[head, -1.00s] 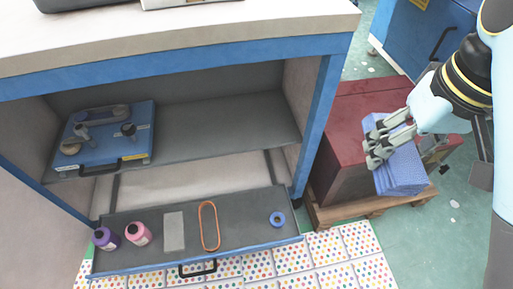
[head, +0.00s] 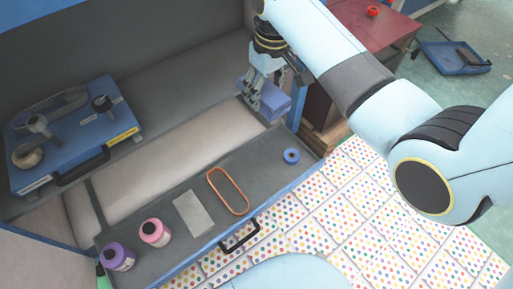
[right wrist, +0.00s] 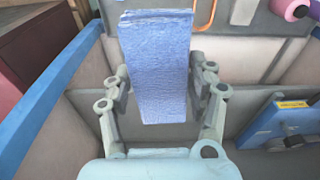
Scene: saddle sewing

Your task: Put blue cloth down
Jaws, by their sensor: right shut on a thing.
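The blue cloth (head: 273,99) is a folded, thick block. My right gripper (head: 254,92) is shut on it at the right end of the cabinet, beside the shelf (head: 195,78) and behind the open drawer's right end. In the right wrist view the cloth (right wrist: 155,65) stands upright between the two fingers of the right gripper (right wrist: 160,95). Whether its lower edge touches a surface cannot be told. My left gripper is not in view.
A blue case (head: 75,135) with tools lies on the shelf's left. The open drawer (head: 240,160) holds a purple spool (head: 117,256), pink spool (head: 155,232), grey sheet (head: 193,212), orange loop (head: 228,190) and blue ring (head: 291,156). The shelf's middle is clear. A red box (head: 375,25) stands outside.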

